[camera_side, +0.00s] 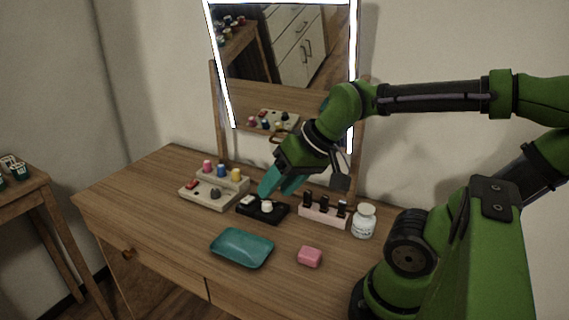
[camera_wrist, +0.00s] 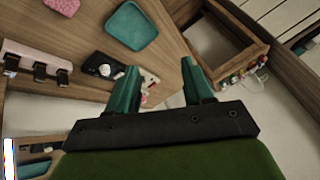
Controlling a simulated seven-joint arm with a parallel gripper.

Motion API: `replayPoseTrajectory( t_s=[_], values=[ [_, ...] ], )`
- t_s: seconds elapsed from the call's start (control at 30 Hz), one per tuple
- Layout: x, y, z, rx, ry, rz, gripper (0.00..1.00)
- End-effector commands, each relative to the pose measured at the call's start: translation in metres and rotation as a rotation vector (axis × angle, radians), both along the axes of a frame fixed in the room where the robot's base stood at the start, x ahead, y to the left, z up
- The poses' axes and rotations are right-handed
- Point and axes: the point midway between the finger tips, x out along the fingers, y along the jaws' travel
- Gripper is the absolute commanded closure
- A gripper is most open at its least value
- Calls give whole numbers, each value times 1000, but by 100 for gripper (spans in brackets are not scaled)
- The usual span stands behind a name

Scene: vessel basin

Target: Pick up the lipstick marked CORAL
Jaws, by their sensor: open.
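A pink rack (camera_side: 318,215) holds black-capped tubes that look like lipsticks (camera_side: 325,203). It stands on the desk right of the black tray (camera_side: 272,216). The rack also shows at the left of the wrist view (camera_wrist: 28,52). No CORAL marking is readable in either view, so I cannot tell which tube bears it. My gripper (camera_side: 278,187) has teal fingers, open and empty. In the side view it appears just above and behind the black tray, left of the rack. In the wrist view the fingers (camera_wrist: 159,66) are wide apart with nothing between them.
A stepped organizer (camera_side: 198,196) with pink, blue and yellow-topped items stands left. A teal tray (camera_side: 242,263) and pink soap (camera_side: 309,257) lie in front. A white jar (camera_side: 364,221) stands right of the rack. A lit mirror (camera_side: 231,110) rises behind. The left front desk is clear.

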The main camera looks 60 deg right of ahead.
Motion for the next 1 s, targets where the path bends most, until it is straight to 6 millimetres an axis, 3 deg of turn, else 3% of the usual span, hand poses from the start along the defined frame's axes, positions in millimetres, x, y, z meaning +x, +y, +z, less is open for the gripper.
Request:
replayPoseTrajectory(
  t_s=[0.07,0.2,0.4,0.5,0.6,0.7,0.83,1.0],
  values=[
    [14,-29,-6,43,79,-135,49],
    [30,-100,-18,229,262,-638,49],
    [24,-186,-33,445,424,-1411,49],
    [15,-218,-36,522,450,-1782,49],
    [8,-240,-36,587,439,-2108,49],
    [4,-248,-30,643,404,-2346,49],
    [2,-248,-25,698,370,-2525,49],
    [1,-246,-35,721,364,-2600,49]
  ],
)
